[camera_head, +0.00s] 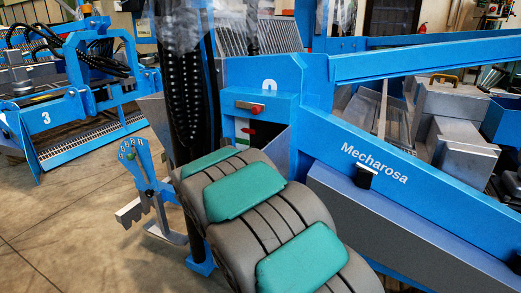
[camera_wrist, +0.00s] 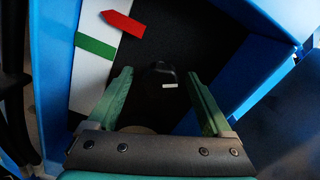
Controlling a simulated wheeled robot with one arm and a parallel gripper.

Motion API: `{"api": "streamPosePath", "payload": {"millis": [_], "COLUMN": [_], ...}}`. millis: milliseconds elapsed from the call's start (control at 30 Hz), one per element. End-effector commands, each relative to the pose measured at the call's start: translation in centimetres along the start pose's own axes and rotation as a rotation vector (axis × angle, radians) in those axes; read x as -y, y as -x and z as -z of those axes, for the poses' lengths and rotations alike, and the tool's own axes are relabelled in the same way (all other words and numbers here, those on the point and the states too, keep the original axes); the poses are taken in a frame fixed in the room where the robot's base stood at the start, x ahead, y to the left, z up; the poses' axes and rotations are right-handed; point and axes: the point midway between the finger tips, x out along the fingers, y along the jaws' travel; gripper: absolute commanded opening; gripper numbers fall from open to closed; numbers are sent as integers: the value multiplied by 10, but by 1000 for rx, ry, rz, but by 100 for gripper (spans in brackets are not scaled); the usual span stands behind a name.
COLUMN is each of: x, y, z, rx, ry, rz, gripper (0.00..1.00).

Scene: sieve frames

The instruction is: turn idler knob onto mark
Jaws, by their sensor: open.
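A black knob (camera_wrist: 162,76) with a short white line on it sits in a dark recess in the wrist view. My gripper (camera_wrist: 159,75) is open, with its green fingers on either side of the knob. A white strip (camera_wrist: 92,68) to the left carries a green mark (camera_wrist: 95,46). A red pointer (camera_wrist: 123,23) lies above the green mark, apart from it.
Blue walls of the housing (camera_wrist: 248,78) close in on the right of my gripper. A blue beam (camera_head: 400,185) lettered Mecharosa runs to the right. A grey notched bracket (camera_head: 140,200) stands left of my arm. Open floor (camera_head: 80,225) lies at the lower left.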

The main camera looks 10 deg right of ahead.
Motion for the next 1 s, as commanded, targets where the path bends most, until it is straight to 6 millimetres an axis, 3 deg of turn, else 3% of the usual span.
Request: {"api": "streamPosePath", "payload": {"millis": [233, 1000], "x": [0, 0], "y": [0, 0], "z": [0, 0], "rx": [1, 1], "ry": [0, 0], "rz": [0, 0], "gripper": [84, 0]}}
